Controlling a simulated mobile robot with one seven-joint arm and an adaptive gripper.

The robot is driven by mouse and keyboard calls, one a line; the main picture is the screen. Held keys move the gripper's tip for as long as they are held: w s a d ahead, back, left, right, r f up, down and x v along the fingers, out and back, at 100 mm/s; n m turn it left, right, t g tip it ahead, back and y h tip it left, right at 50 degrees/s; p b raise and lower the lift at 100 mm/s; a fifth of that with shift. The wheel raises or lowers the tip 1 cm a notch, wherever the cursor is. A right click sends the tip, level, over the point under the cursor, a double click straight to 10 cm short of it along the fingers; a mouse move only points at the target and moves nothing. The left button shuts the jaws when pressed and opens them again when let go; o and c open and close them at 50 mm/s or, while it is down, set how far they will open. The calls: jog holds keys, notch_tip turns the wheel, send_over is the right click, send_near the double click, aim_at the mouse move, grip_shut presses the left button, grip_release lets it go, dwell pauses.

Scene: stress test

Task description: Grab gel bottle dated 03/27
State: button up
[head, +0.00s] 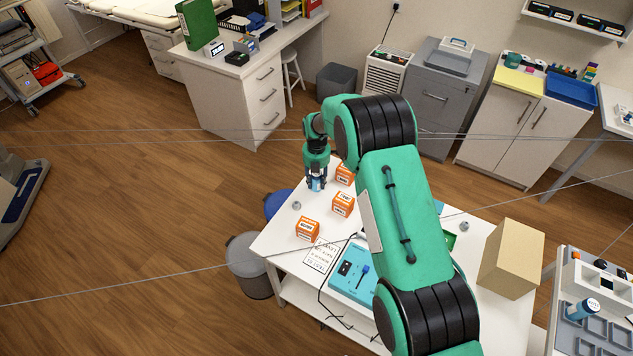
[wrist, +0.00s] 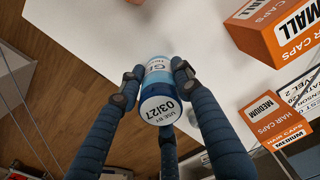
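The gel bottle (wrist: 160,92) is blue and white, and the label facing the wrist camera reads "USE BY 03/27". My gripper (wrist: 157,80) has its three dark blue fingers closed around it, with fingertips against its sides. In the head view, my gripper (head: 316,178) is over the far left part of the white table, with the bottle (head: 316,185) between its fingers. I cannot tell whether the bottle's far end touches the table. A similar blue and white bottle (head: 583,308) lies tilted at the grey tray on the right.
Orange hair cap boxes (head: 307,228) stand close to my gripper on the white table (head: 283,243). A blue device (head: 352,272) with a cable and a cardboard box (head: 511,258) are also there. Wooden floor lies open to the left.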

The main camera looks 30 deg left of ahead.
jog(key=c, duration=0.5)
jog(key=shift+o, duration=0.2)
jog(key=shift+r, duration=0.15)
jog(key=shift+r, duration=0.4)
notch_tip(320, 180, up, 3)
jog(key=shift+f, duration=0.1)
jog(key=s+d+r, duration=0.1)
jog(key=s+d, duration=0.9)
jog(key=s, duration=0.1)
jog(key=shift+s+d, duration=0.4)
jog(key=shift+r, duration=0.1)
